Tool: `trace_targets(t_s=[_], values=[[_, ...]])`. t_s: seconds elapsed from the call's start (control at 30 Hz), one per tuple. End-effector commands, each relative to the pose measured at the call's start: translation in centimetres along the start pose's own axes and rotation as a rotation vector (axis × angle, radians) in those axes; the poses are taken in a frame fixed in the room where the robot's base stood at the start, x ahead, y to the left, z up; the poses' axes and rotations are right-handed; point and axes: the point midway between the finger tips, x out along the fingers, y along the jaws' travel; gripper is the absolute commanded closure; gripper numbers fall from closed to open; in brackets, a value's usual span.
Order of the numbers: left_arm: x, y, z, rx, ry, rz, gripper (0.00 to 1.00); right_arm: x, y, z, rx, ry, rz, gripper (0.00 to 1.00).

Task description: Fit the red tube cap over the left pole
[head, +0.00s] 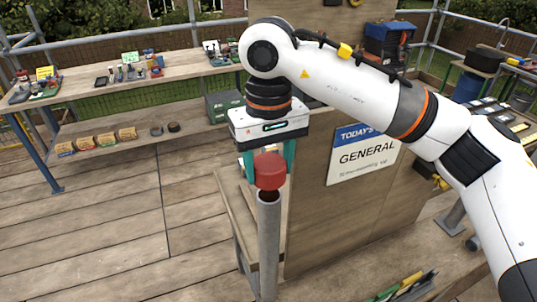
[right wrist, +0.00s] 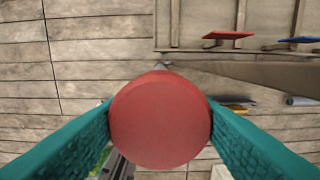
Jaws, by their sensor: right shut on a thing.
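The red tube cap (head: 270,171) is held between the teal fingers of my right gripper (head: 270,168), which points down. In the right wrist view the cap (right wrist: 160,120) fills the space between both fingers and hides what lies beneath it. A grey upright pole (head: 268,245) stands below the cap in the head view. Its dark open top shows just under the cap's lower edge, so the cap is not around it. I cannot tell the exact gap or sideways offset. My left gripper is out of view.
A wooden board with a sign (head: 365,152) stands right of the pole, close to my right arm. A workbench (head: 185,82) with small items and a lower shelf with rolls runs along the back left. The deck (head: 90,220) at left is clear.

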Motion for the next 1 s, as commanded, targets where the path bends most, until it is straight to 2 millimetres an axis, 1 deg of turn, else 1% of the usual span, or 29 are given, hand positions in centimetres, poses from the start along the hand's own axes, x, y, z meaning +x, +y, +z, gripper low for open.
trace_targets(t_s=[0.67, 1.0], values=[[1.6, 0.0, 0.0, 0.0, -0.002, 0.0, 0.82, 3.5, 0.0, 0.0, 0.0, 0.0, 0.001, 0.67], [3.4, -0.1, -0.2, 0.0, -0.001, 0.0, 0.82, 5.3, 0.0, 0.0, 0.001, 0.0, 0.001, 0.67]])
